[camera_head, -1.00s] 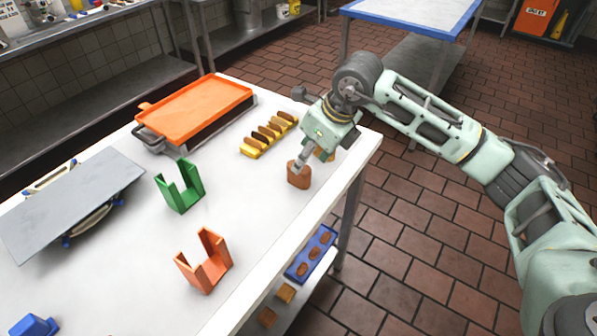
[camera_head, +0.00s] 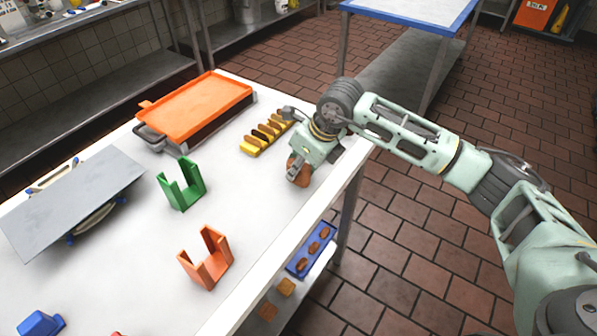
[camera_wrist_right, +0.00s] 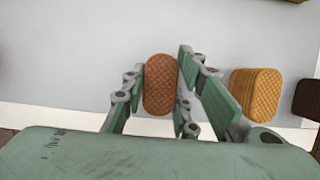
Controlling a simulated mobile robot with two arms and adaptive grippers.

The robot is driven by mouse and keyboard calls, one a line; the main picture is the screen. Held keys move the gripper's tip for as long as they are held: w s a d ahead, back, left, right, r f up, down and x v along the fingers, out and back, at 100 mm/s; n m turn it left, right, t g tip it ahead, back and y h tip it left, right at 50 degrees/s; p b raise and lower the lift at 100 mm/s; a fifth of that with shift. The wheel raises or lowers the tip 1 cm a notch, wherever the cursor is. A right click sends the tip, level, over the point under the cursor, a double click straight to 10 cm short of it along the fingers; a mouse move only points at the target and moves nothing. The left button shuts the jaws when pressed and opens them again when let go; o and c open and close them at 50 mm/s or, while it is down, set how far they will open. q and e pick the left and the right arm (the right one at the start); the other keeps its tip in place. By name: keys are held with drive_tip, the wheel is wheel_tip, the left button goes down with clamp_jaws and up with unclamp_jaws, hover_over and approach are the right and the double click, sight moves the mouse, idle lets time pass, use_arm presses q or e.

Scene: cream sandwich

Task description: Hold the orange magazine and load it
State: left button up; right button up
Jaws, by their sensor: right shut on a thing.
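The orange magazine (camera_head: 207,262), an open-topped holder with tall side walls, stands upright and apart from my grippers near the white table's front edge. My right gripper (camera_head: 297,176) is farther back along that edge, its fingers down around a brown waffle-textured biscuit stack (camera_head: 303,180). In the right wrist view the brown stack (camera_wrist_right: 161,84) lies between the fingers of the right gripper (camera_wrist_right: 164,85), which is shut on it. Whether the stack touches the table is hard to tell. My left gripper is not in view.
A green magazine (camera_head: 182,187) stands behind the orange one. A yellow rack of biscuits (camera_head: 264,137) and an orange-topped tray (camera_head: 194,104) are farther back. In the wrist view, a golden waffle stack (camera_wrist_right: 257,95) and a dark brown one (camera_wrist_right: 307,98) are to the right.

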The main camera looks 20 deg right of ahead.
drive_tip(key=c, duration=0.4)
drive_tip(key=shift+r, duration=0.1)
drive_tip(key=shift+c, duration=0.2)
drive_tip(key=shift+r+b, duration=0.3)
drive_tip(key=shift+r, duration=0.35)
drive_tip(key=r, duration=0.2)
drive_tip(key=b, duration=0.1)
drive_tip(key=shift+d+r, duration=0.25)
drive_tip(key=shift+r, duration=0.15)
drive_tip(key=s+d+r+b, duration=0.2)
drive_tip(key=s+d+r, duration=0.45)
drive_tip(key=d, duration=0.35)
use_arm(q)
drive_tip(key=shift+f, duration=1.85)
use_arm(e)
drive_tip(key=s+a+f+n+g+h, duration=0.1)
drive_tip(key=s+a+f+n+g, duration=0.1)
drive_tip(key=s+n, duration=0.3)
drive_tip(key=s+a+f+n+g+h, duration=0.1)
drive_tip(key=s+a+f+n+g, duration=0.2)
drive_tip(key=n, duration=1.1)
drive_tip(key=s+a+f+n+g, duration=0.3)
drive_tip(key=s+f+n, duration=0.1)
drive_tip(key=s+n, duration=0.3)
drive_tip(key=shift+a+n+h, duration=0.35)
drive_tip(key=shift+n+h, duration=0.05)
drive_tip(key=shift+n, duration=0.8)
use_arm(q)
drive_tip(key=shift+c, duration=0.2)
